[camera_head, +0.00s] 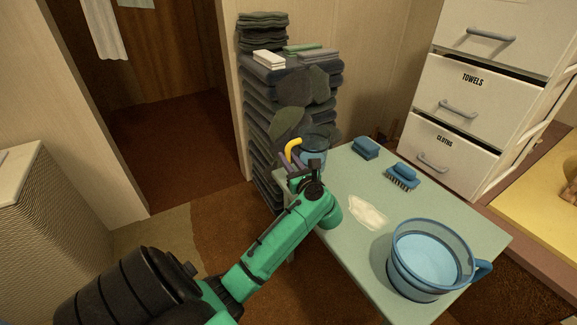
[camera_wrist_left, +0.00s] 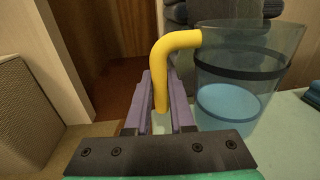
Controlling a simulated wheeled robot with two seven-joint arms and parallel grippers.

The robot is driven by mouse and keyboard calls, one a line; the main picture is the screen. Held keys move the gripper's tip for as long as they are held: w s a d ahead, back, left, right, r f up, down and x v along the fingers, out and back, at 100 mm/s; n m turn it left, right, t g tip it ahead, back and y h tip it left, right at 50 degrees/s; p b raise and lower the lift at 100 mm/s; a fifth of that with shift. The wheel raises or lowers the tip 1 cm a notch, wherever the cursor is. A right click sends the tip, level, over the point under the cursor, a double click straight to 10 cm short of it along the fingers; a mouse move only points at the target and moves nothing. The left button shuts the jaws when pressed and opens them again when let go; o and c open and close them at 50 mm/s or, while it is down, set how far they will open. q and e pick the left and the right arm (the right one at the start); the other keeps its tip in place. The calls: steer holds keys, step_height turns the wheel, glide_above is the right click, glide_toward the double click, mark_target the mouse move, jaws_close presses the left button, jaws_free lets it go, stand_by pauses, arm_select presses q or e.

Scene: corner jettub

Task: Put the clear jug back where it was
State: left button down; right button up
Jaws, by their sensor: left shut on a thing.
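The clear jug (camera_head: 315,148) with a yellow handle and dark bands is at the far left corner of the pale green table (camera_head: 345,270). In the left wrist view the jug (camera_wrist_left: 240,75) looks upright and has blue liquid in its lower part. My left gripper (camera_head: 290,162) is shut on the yellow handle, with its purple fingers (camera_wrist_left: 160,105) on either side of it. I cannot tell whether the jug's base touches the table; my gripper and arm hide part of it. My right gripper is in neither view.
A large blue tub (camera_head: 408,283) with water stands at the table's near right. A pale patch (camera_head: 367,212), a blue sponge (camera_head: 365,147) and a blue brush (camera_head: 402,176) are on the table. Folded dark towels (camera_head: 262,130) are stacked behind the jug. Drawers (camera_head: 455,100) stand behind the table.

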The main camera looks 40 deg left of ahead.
arm_select(q)
step_height(320, 180, down, 2)
steer(key=shift+f, duration=0.3)
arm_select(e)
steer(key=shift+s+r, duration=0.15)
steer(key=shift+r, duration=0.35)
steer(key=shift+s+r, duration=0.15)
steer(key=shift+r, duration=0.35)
arm_select(q)
steer(key=shift+f+b, duration=0.1)
steer(key=shift+b, duration=0.2)
steer(key=c, duration=0.8)
jaws_free()
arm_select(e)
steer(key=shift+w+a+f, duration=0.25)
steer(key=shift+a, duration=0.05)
